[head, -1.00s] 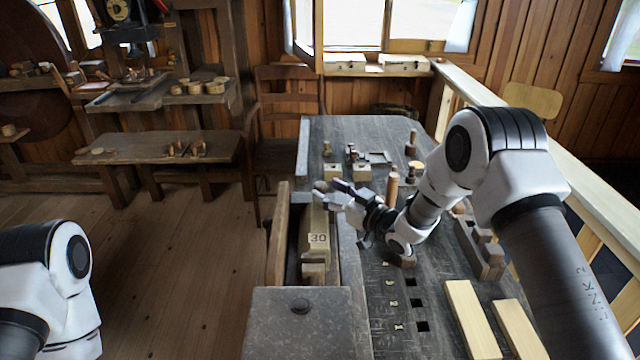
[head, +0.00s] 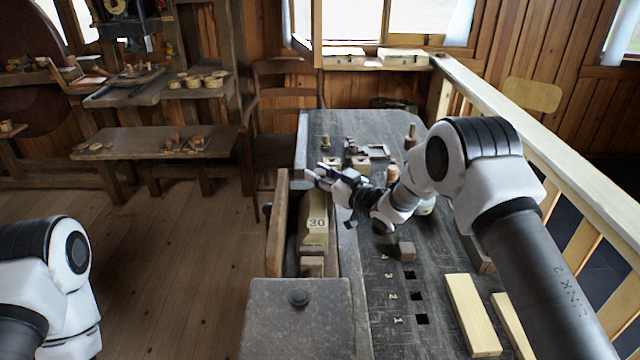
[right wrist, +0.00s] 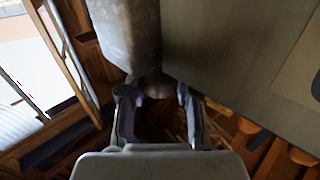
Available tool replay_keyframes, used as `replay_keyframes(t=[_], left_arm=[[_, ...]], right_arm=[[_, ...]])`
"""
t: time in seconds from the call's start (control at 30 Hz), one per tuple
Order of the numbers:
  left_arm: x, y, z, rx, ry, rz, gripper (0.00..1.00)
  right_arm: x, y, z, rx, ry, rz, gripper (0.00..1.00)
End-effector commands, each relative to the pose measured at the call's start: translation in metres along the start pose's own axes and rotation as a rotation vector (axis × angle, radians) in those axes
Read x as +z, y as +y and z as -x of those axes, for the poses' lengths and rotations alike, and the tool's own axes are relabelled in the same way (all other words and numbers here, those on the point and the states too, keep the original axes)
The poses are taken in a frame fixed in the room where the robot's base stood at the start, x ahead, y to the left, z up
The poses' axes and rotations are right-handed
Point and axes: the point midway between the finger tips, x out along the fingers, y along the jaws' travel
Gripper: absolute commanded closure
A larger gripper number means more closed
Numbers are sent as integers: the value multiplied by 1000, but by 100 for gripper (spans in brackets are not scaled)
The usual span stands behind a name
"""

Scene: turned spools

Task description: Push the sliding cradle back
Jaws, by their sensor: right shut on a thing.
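The sliding cradle (head: 313,232) is a pale wooden block marked 30, lying in the narrow channel between a wooden rail (head: 278,225) and the workbench (head: 352,290). My right gripper (head: 316,175) is at its far end, above the channel. In the right wrist view, the fingers (right wrist: 155,100) close around a rounded knob (right wrist: 158,84), partly hidden in shadow.
Pale boards (head: 470,312) lie at the front right. Small wooden pieces (head: 361,163) stand behind the gripper. A railing (head: 560,190) runs along the right side.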

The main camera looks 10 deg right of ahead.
Motion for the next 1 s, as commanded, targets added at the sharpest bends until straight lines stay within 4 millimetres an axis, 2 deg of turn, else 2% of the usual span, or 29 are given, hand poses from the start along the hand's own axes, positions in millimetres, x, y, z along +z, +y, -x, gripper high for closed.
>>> replay_keyframes(t=[0.03, 0.1, 0.3, 0.47, 0.77, 0.8, 0.83, 0.87, 1.0], left_arm=[[0, 0, -18, 0, 0, 0, 27], [0, 0, -29, 0, -1, 0, 27], [0, 0, -45, 0, 0, 0, 27], [0, 0, -48, 0, 0, 0, 27], [0, 0, -47, 0, 0, 0, 27], [0, 0, -47, 0, 0, 0, 27], [0, 0, -47, 0, 0, 0, 27], [0, 0, -47, 0, 0, 0, 27], [0, 0, -47, 0, 0, 0, 27]], right_arm=[[6, 11, -10, 3, 11, 7, 100], [6, 25, -24, 2, 11, 8, 100], [3, 54, -54, -1, 7, 5, 100], [0, 63, -62, 3, 4, 4, 100], [-2, 64, -63, 3, 2, 2, 100], [-2, 64, -63, 3, 2, 2, 57], [-2, 64, -63, 3, 2, 2, 46], [-2, 64, -63, 3, 2, 2, 41], [-2, 64, -63, 3, 3, 2, 41]])
